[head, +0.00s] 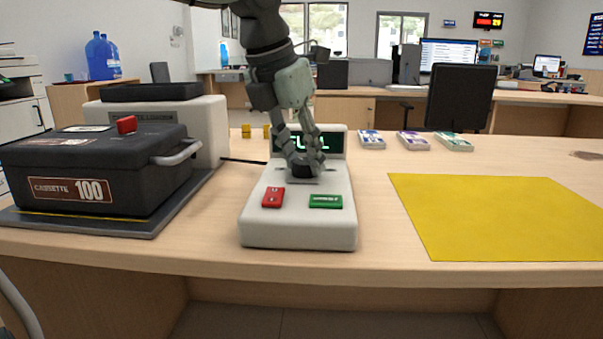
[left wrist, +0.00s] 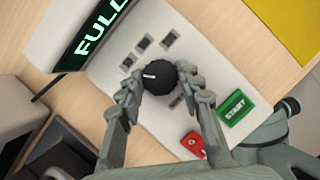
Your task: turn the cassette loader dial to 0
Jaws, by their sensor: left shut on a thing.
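The cassette loader's white control unit (head: 300,232) stands on the counter, with a red button (head: 273,197) and a green button (head: 326,201) on its front. Its black dial (left wrist: 158,68) shows in the left wrist view, with a white pointer mark (left wrist: 150,75). My left gripper (head: 306,168) reaches down from above and is shut on the dial, one finger on each side; it also shows in the left wrist view (left wrist: 158,82). The display (left wrist: 98,30) reads FULL. The green button reads START. My right gripper is not in view.
A black cassette (head: 105,165) marked 100 sits on a dark tray (head: 150,226) at the left, before the white loader body (head: 208,125). A yellow mat (head: 500,220) lies at the right. Several banknote bundles (head: 413,141) lie behind it. Small labelled slots surround the dial.

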